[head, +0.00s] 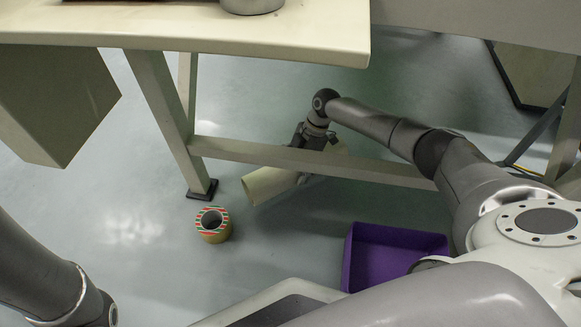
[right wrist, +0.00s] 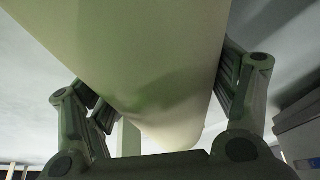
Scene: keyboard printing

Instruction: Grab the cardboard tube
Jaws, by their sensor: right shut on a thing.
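The cardboard tube (head: 268,184) is a pale cream cylinder under the table, partly hidden behind the table's lower crossbar and my right arm. My right gripper (head: 308,166) reaches it beneath the table. In the right wrist view the tube (right wrist: 140,60) fills the space between the two fingers of the gripper (right wrist: 160,92), which are shut on it from both sides. In the head view my left arm shows at the lower left, but its gripper is out of the picture.
The table (head: 200,38) stands on legs with a low crossbar (head: 300,159) close to the tube. A tape roll (head: 213,236) lies on the floor to the left. A purple bin (head: 385,262) stands to the right. The floor between them is clear.

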